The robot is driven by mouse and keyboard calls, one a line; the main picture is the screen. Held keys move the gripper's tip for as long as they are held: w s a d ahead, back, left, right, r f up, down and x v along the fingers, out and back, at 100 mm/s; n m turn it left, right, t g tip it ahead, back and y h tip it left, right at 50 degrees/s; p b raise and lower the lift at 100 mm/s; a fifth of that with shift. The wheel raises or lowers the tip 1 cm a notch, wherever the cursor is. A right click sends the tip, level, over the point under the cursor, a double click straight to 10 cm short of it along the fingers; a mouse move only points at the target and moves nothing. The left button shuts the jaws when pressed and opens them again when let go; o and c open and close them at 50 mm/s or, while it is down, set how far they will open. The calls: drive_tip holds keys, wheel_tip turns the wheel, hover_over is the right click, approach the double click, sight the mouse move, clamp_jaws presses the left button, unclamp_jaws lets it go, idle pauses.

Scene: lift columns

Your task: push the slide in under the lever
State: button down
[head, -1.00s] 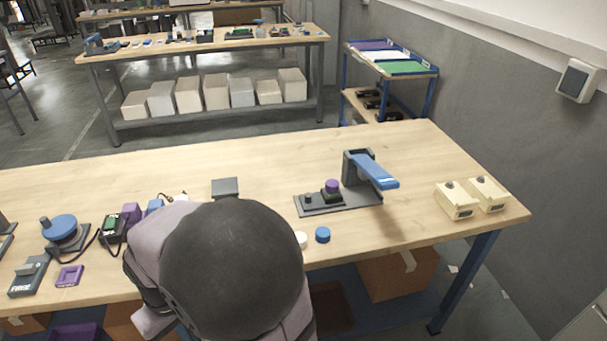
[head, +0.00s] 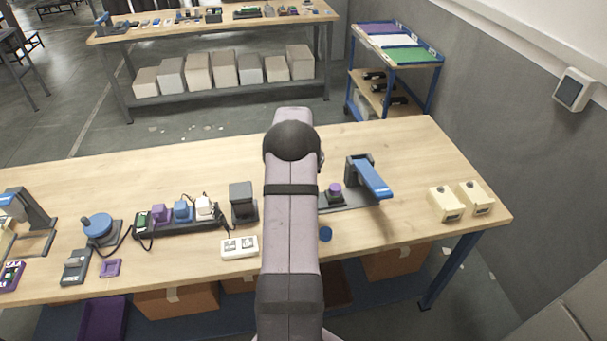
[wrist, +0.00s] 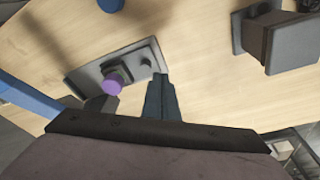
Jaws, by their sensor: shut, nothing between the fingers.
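The slide is a dark block with a purple top (head: 335,189), on a grey base plate (head: 341,202). It also shows in the wrist view as a purple cap (wrist: 112,84) on its dark block. The blue lever (head: 373,180) reaches forward from a grey post at the plate's right end. The slide stands to the left of the lever, not under it. In the wrist view the lever (wrist: 25,97) is at the left edge. My gripper (wrist: 162,78) is shut and empty, near the plate's end by a small dark knob (wrist: 147,60). In the head view my arm hides the gripper and part of the plate.
A dark block-shaped stand (head: 242,202) is left of my arm. A white box (head: 240,247) and a blue disc (head: 325,234) lie near the front. Two cream boxes (head: 460,201) stand at the right. Table between lever and cream boxes is clear.

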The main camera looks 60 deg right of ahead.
sight(333, 189)
drive_tip(key=shift+d+f, duration=0.1)
drive_tip(key=shift+f, duration=0.15)
drive_tip(key=shift+f+b, duration=2.2)
drive_tip(key=shift+f, duration=1.1)
drive_tip(key=shift+s+d, duration=3.8)
drive_tip(key=shift+s, duration=0.05)
drive_tip(key=shift+w+a+b, duration=0.2)
drive_tip(key=shift+b, duration=0.1)
drive_tip(key=shift+r, duration=0.1)
drive_tip(key=shift+r+p, duration=1.85)
drive_tip(key=shift+r, duration=1.1)
